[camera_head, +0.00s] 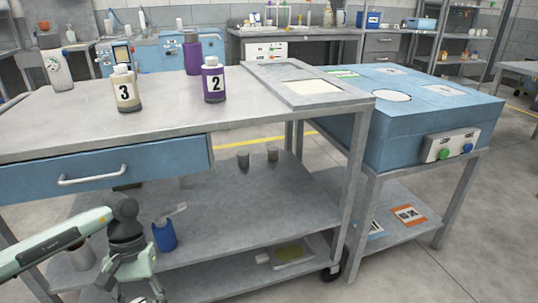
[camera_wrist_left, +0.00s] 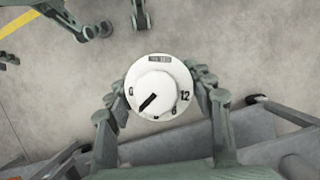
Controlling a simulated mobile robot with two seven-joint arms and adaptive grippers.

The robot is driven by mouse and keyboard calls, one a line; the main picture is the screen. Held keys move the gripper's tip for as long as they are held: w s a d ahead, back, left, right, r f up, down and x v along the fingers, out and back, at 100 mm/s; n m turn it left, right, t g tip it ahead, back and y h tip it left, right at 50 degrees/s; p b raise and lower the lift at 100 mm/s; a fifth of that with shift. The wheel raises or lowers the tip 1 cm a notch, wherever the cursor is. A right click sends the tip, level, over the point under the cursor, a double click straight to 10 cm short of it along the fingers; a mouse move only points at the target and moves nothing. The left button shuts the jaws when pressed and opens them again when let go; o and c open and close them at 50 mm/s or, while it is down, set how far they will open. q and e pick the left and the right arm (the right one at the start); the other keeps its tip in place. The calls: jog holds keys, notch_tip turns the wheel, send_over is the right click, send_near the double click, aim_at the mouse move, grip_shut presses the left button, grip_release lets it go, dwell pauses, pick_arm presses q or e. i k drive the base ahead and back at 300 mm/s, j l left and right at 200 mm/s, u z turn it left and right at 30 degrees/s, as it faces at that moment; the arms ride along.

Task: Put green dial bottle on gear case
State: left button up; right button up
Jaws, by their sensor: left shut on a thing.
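My left gripper (camera_head: 138,290) is at the bottom left in the head view, in front of the workbench and below its top. In the left wrist view my left gripper (camera_wrist_left: 160,100) is shut around a round white dial top (camera_wrist_left: 158,87) with a dark pointer and black numbers. I take it for the dial bottle; its body is hidden below and no green shows. The blue gear case (camera_head: 425,108) stands on a stand at the right, with green and blue knobs on its front. My right gripper (camera_wrist_left: 118,25) seems to show open and empty at the wrist view's top edge.
On the workbench (camera_head: 60,115) stand cream bottle 3 (camera_head: 125,92), purple bottle 2 (camera_head: 214,82), another purple bottle (camera_head: 192,56) and a grey tray (camera_head: 262,72). The lower shelf holds a blue container (camera_head: 164,236). The case's top looks free of objects.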

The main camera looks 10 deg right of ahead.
aim_at(426, 95)
jog(key=l+z, duration=0.15)
jog(key=l, duration=0.25)
jog(key=i+l+z, duration=0.1)
jog(key=l, duration=0.25)
jog(key=i+l+z, duration=0.15)
jog(key=l, duration=0.25)
jog(key=i+l+z, duration=0.1)
jog(key=l, duration=0.25)
jog(key=i+l+z, duration=0.15)
jog(key=l, duration=0.2)
